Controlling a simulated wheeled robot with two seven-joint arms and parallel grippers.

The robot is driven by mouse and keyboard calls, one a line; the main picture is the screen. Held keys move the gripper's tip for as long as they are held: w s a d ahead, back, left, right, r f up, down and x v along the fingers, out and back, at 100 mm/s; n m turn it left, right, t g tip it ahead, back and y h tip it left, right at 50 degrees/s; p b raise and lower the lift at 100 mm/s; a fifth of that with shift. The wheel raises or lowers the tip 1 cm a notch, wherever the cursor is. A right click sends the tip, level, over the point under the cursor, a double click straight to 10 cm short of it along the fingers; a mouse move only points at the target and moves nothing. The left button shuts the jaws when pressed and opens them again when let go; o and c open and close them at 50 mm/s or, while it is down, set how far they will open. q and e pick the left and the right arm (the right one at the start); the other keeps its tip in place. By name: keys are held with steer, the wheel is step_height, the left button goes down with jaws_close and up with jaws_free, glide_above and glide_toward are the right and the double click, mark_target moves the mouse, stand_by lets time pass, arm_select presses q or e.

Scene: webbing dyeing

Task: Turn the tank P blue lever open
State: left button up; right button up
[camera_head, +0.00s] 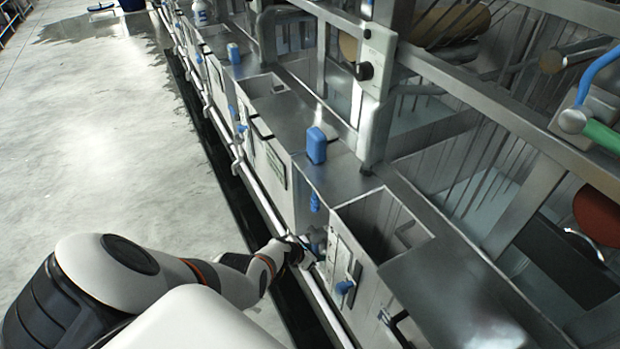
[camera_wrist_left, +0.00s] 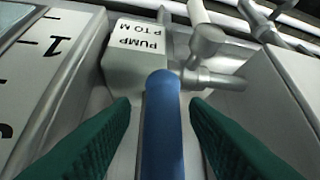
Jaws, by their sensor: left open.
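A blue lever (camera_wrist_left: 162,125) points toward the camera in the left wrist view. It runs from a grey metal block (camera_wrist_left: 140,70) whose white label (camera_wrist_left: 140,37) reads "PUMP P TO M". My left gripper (camera_wrist_left: 160,108) is open, with one green finger on each side of the lever. Narrow gaps show between the fingers and the lever. In the head view my left gripper (camera_head: 308,257) is at the front of the tank row, and I cannot make out that lever there. My right gripper is not in view.
The floor (camera_head: 90,150) at left is clear.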

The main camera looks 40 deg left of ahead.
arm_select(q)
steer(key=shift+s+r+p, duration=0.25)
steer(key=shift+r+p, duration=0.15)
steer(key=p+v, duration=0.6)
steer(key=v, duration=0.5)
steer(key=shift+s+f, duration=0.1)
